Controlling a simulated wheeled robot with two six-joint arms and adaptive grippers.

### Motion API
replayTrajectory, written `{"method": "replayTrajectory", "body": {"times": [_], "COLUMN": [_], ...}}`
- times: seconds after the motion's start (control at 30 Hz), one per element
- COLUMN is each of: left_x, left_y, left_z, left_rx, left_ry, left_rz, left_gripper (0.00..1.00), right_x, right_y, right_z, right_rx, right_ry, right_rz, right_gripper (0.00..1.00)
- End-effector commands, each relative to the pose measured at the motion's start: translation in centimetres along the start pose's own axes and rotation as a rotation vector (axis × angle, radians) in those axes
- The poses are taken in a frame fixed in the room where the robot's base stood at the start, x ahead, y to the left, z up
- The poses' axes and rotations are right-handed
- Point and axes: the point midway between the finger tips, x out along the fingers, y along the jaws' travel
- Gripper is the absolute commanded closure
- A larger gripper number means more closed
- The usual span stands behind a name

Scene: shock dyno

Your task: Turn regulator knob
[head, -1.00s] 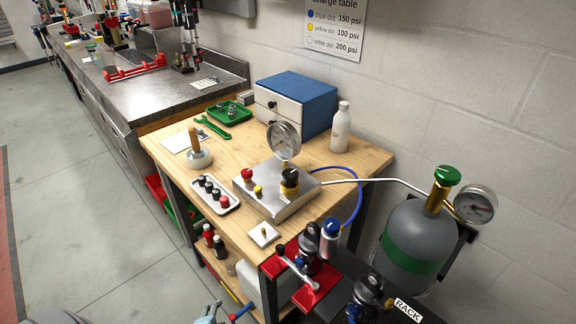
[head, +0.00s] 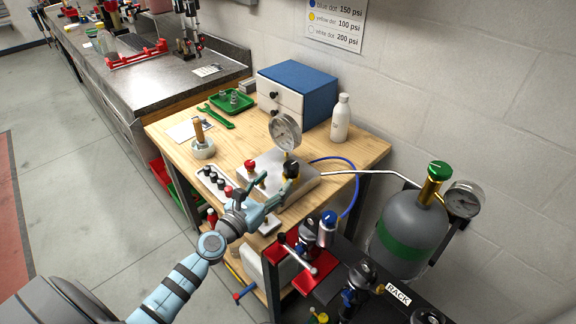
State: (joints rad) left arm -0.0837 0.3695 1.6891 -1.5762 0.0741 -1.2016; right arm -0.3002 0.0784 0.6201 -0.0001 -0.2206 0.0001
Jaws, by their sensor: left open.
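The regulator knob (head: 291,169) is black and stands on the front right of the silver metal box (head: 305,187) on the wooden bench. My left gripper (head: 278,188) reaches over the front of the box from the lower left. It is open, with its fingertips close to the knob and hiding its lower part. I cannot tell whether they touch it. A round pressure gauge (head: 285,131) stands on the back of the box. A red knob (head: 250,166) stands at the box's left. My right gripper is out of view.
A white tray of small dark-capped parts (head: 214,181) lies left of the box. A white bottle (head: 341,118) stands behind.

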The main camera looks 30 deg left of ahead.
Motion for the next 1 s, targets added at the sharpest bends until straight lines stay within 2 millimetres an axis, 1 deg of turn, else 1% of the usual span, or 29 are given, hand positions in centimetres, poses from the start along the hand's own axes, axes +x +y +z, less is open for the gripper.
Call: {"method": "replayTrajectory", "body": {"times": [0.03, 0.1, 0.2, 0.3, 0.43, 0.63, 0.67, 0.93, 0.97, 1.0], "left_x": [1.5, 3.3, 5.3, 6.6, 7.2, 7.3, 7.3, 7.2, 7.2, 7.2], "left_y": [0.0, 0.0, 0.0, 0.0, 0.0, 0.0, 0.0, 0.0, 0.0, 0.0], "left_z": [0.2, 0.0, -0.2, -0.2, -0.1, -0.1, -0.1, -0.1, -0.1, -0.1], "left_rx": [-0.004, -0.004, -0.006, -0.004, -0.004, -0.005, -0.005, -0.005, -0.005, -0.005], "left_ry": [-0.004, -0.003, -0.002, -0.001, 0.000, 0.000, 0.000, 0.000, 0.000, 0.000], "left_rz": [0.001, 0.001, 0.000, 0.001, 0.001, 0.000, 0.001, 0.001, 0.001, 0.001], "left_gripper": [0.43, 0.43, 0.43, 0.43, 0.43, 0.43, 0.44, 0.87, 0.91, 0.91], "right_x": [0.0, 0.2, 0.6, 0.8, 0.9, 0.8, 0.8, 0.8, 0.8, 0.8], "right_y": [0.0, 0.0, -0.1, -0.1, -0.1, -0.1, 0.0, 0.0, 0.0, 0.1], "right_z": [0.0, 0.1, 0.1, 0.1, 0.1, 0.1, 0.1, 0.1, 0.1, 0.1], "right_rx": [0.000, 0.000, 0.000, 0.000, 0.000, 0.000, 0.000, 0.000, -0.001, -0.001], "right_ry": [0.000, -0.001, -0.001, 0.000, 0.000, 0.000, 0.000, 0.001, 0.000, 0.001], "right_rz": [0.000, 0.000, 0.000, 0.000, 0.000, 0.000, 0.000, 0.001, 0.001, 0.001], "right_gripper": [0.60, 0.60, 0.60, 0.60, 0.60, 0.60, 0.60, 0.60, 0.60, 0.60]}}
